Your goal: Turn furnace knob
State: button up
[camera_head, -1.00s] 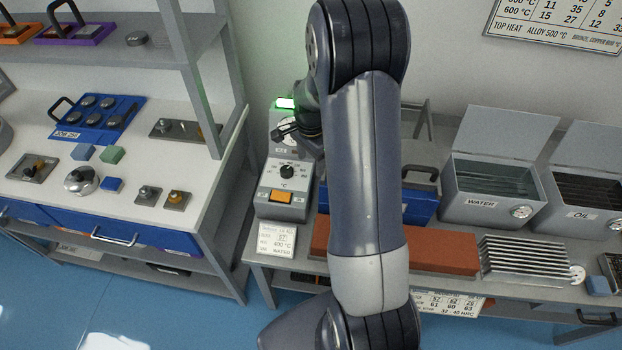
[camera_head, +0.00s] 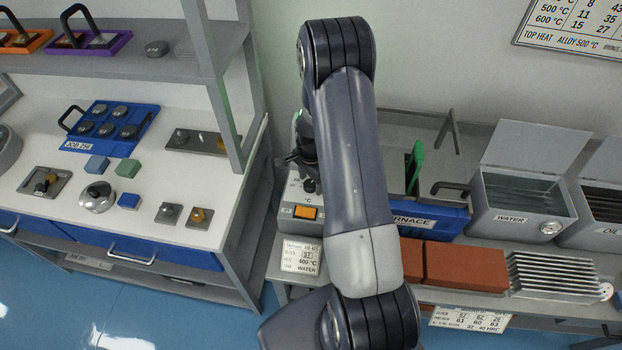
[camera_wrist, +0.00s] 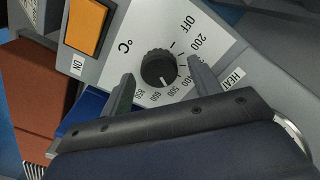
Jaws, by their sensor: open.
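The furnace knob (camera_wrist: 158,66) is a black ribbed dial on a light panel in the wrist view. Marks run from OFF and 200 around to 850. Its pale pointer line faces the 500–600 side; the exact setting is hard to read. My gripper (camera_wrist: 161,70) is open, with one finger on each side of the knob in the picture. I cannot tell whether the fingers touch it. In the head view the knob (camera_head: 310,186) shows just below my gripper (camera_head: 299,158), on the grey control box (camera_head: 296,229), partly hidden by my arm.
An orange switch (camera_wrist: 87,25) marked ON sits beside the knob. A card (camera_head: 300,258) below the box reads 400 °C and WATER. The blue furnace front (camera_head: 430,222), red bricks (camera_head: 465,267) and water tank (camera_head: 520,213) are to the right. A shelf post (camera_head: 215,85) stands left.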

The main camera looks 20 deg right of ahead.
jog(key=c, duration=1)
